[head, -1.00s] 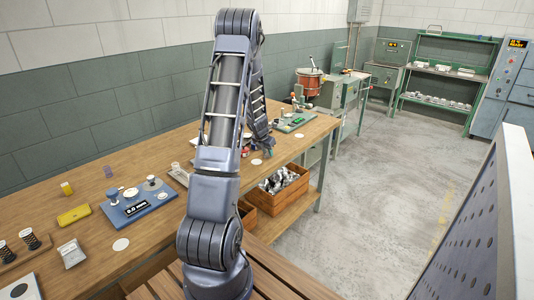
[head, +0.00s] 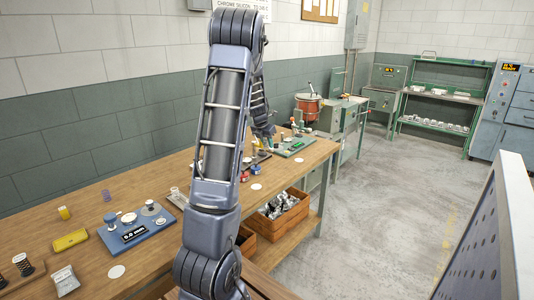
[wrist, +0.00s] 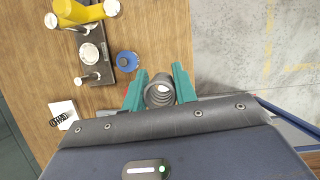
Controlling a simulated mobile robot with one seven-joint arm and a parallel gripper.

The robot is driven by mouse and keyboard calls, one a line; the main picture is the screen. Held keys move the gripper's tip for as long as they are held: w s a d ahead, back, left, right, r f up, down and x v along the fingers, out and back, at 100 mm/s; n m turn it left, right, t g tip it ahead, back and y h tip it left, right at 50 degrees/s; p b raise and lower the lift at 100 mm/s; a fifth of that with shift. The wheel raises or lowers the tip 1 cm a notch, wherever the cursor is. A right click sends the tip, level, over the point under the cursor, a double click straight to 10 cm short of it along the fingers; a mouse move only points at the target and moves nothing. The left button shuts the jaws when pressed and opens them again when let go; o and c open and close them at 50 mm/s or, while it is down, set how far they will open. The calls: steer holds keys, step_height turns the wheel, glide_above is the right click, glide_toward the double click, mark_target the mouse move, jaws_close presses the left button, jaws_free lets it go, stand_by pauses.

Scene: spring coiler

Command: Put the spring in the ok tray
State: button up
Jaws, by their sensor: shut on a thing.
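In the wrist view my gripper (wrist: 158,82) has its teal fingers shut on a coiled metal spring (wrist: 159,94). I see the spring nearly end-on, as a ring with a pale centre. A second, dark spring (wrist: 60,119) lies on a white card or plate (wrist: 66,111) at the left of the wrist view. I cannot tell which thing is the ok tray.
The wooden bench (head: 60,230) carries a blue gauge (head: 138,229), a yellow block (head: 70,240) and a green-based device (head: 291,146). Springs on posts (head: 23,264) stand at the near left. A wooden crate of parts (head: 277,215) sits below. The floor (head: 400,210) at the right is clear.

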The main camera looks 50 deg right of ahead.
steer(key=shift+r, duration=0.6)
steer(key=shift+w, duration=0.1)
steer(key=shift+w+a, duration=0.25)
steer(key=shift+w, duration=0.1)
steer(key=w+a+f+m+g+y, duration=0.15)
steer(key=w+a+m, duration=0.35)
steer(key=w+a, duration=1.05)
steer(key=w+a+m+g, duration=0.2)
steer(key=w+a+m, duration=0.3)
steer(key=w+a, duration=1.05)
steer(key=r+m+g+y, duration=0.2)
steer(key=m+y, duration=0.1)
steer(key=m, duration=0.6)
glide_above(71, 242)
steer(key=shift+t, duration=0.35)
step_height(71, 242, down, 20)
steer(key=shift+s+r, duration=0.1)
